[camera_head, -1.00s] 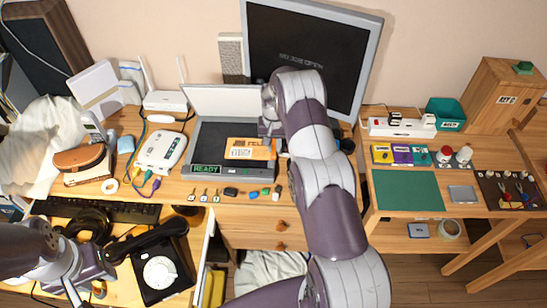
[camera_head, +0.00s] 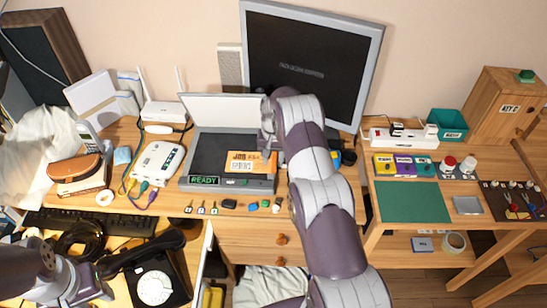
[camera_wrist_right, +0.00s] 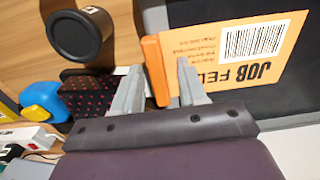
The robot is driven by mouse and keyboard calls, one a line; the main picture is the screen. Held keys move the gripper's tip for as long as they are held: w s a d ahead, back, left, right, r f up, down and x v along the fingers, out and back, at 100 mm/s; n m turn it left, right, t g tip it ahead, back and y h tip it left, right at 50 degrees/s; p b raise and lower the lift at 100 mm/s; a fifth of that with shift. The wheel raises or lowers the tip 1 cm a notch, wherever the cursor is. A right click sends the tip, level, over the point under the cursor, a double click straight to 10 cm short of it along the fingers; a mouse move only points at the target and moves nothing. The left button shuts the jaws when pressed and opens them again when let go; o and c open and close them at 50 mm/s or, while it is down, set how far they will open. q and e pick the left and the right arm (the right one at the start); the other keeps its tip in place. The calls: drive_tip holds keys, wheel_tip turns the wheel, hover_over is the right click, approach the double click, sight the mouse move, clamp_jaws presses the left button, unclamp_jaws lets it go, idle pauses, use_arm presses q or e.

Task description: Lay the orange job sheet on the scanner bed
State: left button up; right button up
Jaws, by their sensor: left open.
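The orange job sheet (camera_head: 243,162) lies on the dark scanner bed (camera_head: 212,148), towards its right side. The scanner's white lid (camera_head: 212,106) stands open behind it. In the right wrist view the sheet (camera_wrist_right: 235,45) shows a barcode and an orange upright tab (camera_wrist_right: 154,70) at its edge. My right gripper (camera_wrist_right: 158,82) has its fingers on either side of this tab, with a gap showing on one side. In the head view my arm partly hides this gripper (camera_head: 268,145). My left gripper (camera_head: 92,277) is open near the black phone's handset at lower left.
A monitor (camera_head: 312,60) stands behind the scanner. A green READY label (camera_head: 205,181) is on its front, with several small items along the desk edge. The black dial phone (camera_head: 155,287) is at lower left. The green mat (camera_head: 412,201) on the right table is clear.

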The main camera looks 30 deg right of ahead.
drive_tip(key=shift+s+d, duration=0.1)
idle(0.3)
drive_tip(key=r, duration=0.2)
drive_tip(key=r+b, duration=0.1)
drive_tip(key=r, duration=0.1)
drive_tip(key=shift+w+d, duration=0.1)
drive_tip(key=shift+w, duration=0.1)
wheel_tip(320, 180, up, 9)
drive_tip(key=p, duration=0.7)
drive_tip(key=s+a+f+n, duration=0.2)
drive_tip(key=s+a, duration=0.2)
drive_tip(key=s, duration=0.2)
drive_tip(key=s+a+r+n, duration=0.1)
drive_tip(key=s+a+r, duration=0.3)
drive_tip(key=s, duration=0.3)
drive_tip(key=s+a+r+n+t, duration=0.1)
drive_tip(key=s+a+r+n, duration=0.1)
drive_tip(key=s+a+r, duration=0.2)
drive_tip(key=s+a+r+n, duration=0.1)
drive_tip(key=s+a+r, duration=0.3)
drive_tip(key=s, duration=0.7)
drive_tip(key=shift+a+r, duration=0.2)
drive_tip(key=shift+a, duration=0.35)
drive_tip(key=shift+s, duration=0.15)
